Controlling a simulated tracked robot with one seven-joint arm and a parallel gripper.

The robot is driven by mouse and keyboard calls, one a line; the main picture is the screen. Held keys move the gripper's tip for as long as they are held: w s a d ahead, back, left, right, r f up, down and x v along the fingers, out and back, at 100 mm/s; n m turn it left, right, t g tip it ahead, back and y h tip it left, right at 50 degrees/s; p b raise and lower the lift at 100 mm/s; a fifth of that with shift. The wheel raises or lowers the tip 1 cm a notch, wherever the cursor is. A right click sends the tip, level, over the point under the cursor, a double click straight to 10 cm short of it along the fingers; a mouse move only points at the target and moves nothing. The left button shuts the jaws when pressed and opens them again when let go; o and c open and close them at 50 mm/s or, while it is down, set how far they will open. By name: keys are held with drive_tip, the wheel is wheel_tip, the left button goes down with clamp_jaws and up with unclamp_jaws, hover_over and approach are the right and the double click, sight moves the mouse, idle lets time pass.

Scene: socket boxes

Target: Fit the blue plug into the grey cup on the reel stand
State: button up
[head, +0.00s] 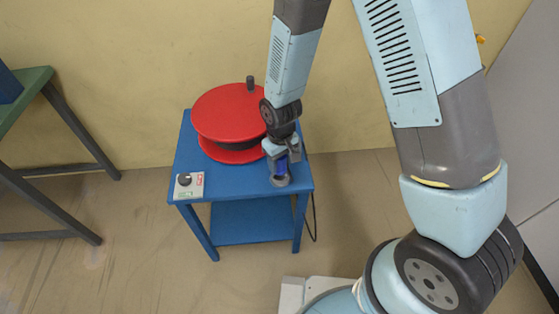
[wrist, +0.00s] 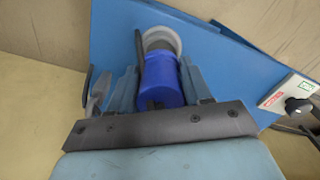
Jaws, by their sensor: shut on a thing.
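The blue plug (head: 281,164) is held upright in my gripper (head: 281,158), above the right front corner of the reel stand (head: 240,188). The grey cup (head: 280,181) stands on that corner, directly under the plug. In the wrist view, the blue plug (wrist: 160,82) sits between the two fingers of my gripper (wrist: 160,75). Its far end overlaps the round rim of the grey cup (wrist: 165,37). The plug hides part of the cup, so I cannot tell whether its tip is inside or just above.
A red reel (head: 228,115) with a dark handle stands at the back of the blue stand. A white switch box (head: 189,186) with a black knob is at the front left. A green-topped table (head: 30,95) stands at the far left. A dark cable hangs at the stand's right side.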

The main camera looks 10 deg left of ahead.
drive_tip(key=shift+f, duration=0.25)
idle(0.4)
drive_tip(key=shift+f, duration=0.65)
drive_tip(key=shift+f, duration=0.2)
drive_tip(key=shift+f, duration=0.35)
drive_tip(key=o, duration=1.1)
drive_tip(key=shift+f, duration=0.1)
drive_tip(key=shift+o, duration=0.2)
wheel_tip(320, 180, up, 21)
drive_tip(key=shift+f, duration=0.15)
idle(0.4)
